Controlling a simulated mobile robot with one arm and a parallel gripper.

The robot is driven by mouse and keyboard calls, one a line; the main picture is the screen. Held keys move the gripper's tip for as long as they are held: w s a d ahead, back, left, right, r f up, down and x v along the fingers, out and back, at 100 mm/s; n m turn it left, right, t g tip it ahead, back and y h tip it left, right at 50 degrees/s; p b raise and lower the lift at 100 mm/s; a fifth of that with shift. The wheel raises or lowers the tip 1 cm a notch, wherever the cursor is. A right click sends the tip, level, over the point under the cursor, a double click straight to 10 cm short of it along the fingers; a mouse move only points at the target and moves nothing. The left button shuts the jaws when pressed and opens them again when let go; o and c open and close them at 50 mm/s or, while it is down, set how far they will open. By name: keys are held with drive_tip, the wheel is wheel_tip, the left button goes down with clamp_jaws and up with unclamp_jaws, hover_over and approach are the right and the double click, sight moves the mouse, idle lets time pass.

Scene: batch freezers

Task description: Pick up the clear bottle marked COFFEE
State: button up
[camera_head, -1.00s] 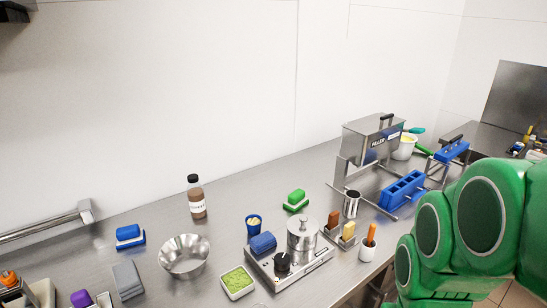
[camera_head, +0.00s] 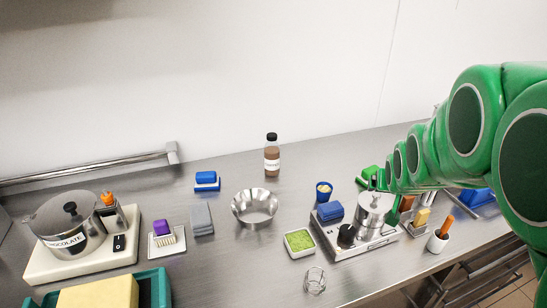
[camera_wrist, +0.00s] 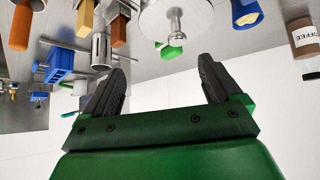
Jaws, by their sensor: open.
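The clear bottle marked COFFEE (camera_head: 272,158) stands upright at the back of the steel counter, near the wall, in the head view. It has a black cap, brown contents and a white label. In the head view my green arm reaches in from the right.
A steel bowl (camera_head: 254,207) stands in front of the bottle. A blue cup (camera_head: 324,191), a hot plate (camera_head: 362,238) with a steel pot (camera_head: 374,209), and a green-filled dish (camera_head: 299,242) stand to the right. A blue brush (camera_head: 206,181) lies to the left. Counter beside the bottle is clear.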

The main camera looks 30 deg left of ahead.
drive_tip(key=w+a+n+t+y, duration=0.1)
drive_tip(key=w+a+t+y, duration=0.1)
drive_tip(key=w+a, duration=0.55)
drive_tip(key=n+t+y, duration=0.3)
drive_tip(key=n+y, duration=0.2)
drive_tip(key=y, duration=0.4)
hover_over(274, 152)
drive_tip(key=v, duration=0.2)
wheel_tip(274, 152, down, 8)
drive_tip(key=shift+s+d+r, duration=0.1)
drive_tip(key=shift+d+r, duration=0.1)
drive_tip(key=shift+x, duration=1.45)
drive_tip(key=shift+w+a, duration=0.5)
drive_tip(key=shift+x, duration=1.55)
drive_tip(key=shift+r, duration=0.15)
